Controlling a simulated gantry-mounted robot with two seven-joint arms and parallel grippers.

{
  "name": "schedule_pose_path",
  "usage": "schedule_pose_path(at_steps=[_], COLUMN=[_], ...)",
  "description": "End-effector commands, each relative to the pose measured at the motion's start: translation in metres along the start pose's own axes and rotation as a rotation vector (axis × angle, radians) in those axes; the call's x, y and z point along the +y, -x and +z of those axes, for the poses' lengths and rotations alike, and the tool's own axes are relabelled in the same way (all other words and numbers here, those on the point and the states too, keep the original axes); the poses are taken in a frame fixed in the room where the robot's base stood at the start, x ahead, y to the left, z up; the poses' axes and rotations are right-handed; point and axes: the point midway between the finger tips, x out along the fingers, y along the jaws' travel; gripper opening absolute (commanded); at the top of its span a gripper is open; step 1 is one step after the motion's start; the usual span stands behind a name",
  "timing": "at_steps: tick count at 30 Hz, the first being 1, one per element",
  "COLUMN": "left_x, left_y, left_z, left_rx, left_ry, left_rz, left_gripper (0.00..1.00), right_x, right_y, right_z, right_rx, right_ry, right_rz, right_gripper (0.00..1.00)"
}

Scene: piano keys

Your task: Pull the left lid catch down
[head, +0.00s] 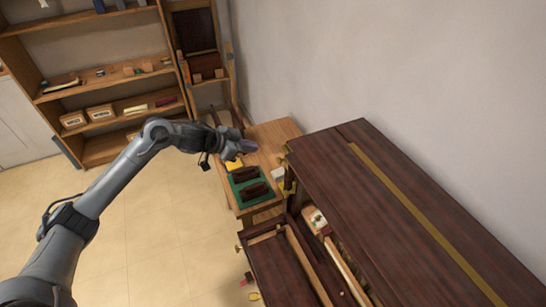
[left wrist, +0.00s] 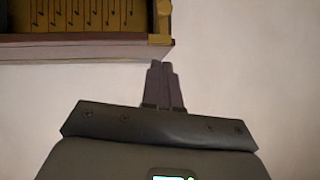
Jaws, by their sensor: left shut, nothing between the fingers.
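The dark red-brown piano (head: 345,165) stands at the right in the head view. Small brass fittings sit at its left end, one near the top corner (head: 283,157); I cannot tell for sure which is the left lid catch. My left gripper (head: 250,146) is above the wooden side table, left of the piano's end. In the left wrist view its two dark fingers (left wrist: 162,66) are shut together and empty. Their tips appear just below the right corner of a wooden edge (left wrist: 110,50), near a brass piece (left wrist: 160,39). Contact cannot be told. My right gripper is out of view.
The wooden side table (head: 280,130) holds a green mat (head: 236,190) with dark blocks, and a yellow item (head: 234,165). A wooden shelf (head: 110,95) stands at the back left. The tiled floor (head: 150,220) is mostly clear. A plain wall (head: 400,70) is behind the piano.

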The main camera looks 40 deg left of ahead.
Motion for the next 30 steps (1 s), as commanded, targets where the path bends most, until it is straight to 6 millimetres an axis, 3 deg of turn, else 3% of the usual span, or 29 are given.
schedule_pose_path(at_steps=[8,20,30], left_x=[0.000,0.001,0.000], left_y=[-0.029,-0.101,-0.124], left_z=[-0.002,-0.003,0.026], left_rx=[0.002,0.002,-0.001], left_ry=[0.004,0.002,0.000], left_rz=[0.001,0.001,-0.001], left_gripper=[0.00,0.00,0.00], right_x=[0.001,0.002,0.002], right_y=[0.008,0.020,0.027], right_z=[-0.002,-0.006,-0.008], right_rx=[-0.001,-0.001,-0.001], right_ry=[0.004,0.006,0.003], right_rz=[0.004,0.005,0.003], right_gripper=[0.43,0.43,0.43])
